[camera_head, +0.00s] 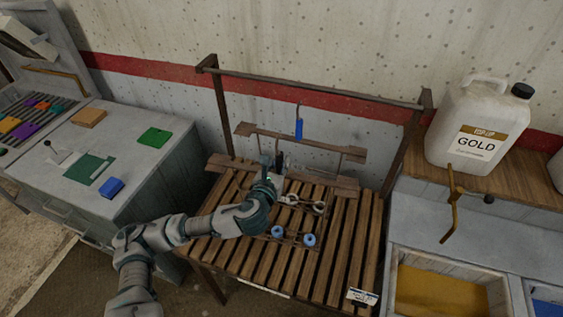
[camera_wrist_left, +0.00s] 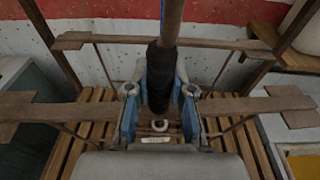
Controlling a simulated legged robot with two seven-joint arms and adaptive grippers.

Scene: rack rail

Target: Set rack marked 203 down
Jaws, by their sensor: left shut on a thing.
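My left gripper (camera_head: 272,172) is over the far part of the slatted table (camera_head: 348,240). In the left wrist view its two blue-sided fingers (camera_wrist_left: 159,98) are shut on a dark grip (camera_wrist_left: 159,75) around a brown rod. A small pale label (camera_wrist_left: 155,140) shows below the fingers, too small to read. A wooden rack with two long boards (camera_head: 342,150) stands around the gripper on the slats; no number 203 is readable on it. I cannot tell whether the held rod belongs to this rack. My right gripper is not in view.
A tall frame with a crossbar (camera_head: 315,86) stands behind, with a blue-handled hook (camera_head: 299,129) hanging. Metal rings (camera_head: 320,208) and blue knobs (camera_head: 308,240) lie in front of the gripper. A white jug (camera_head: 475,130) stands right, a grey cabinet (camera_head: 170,185) left.

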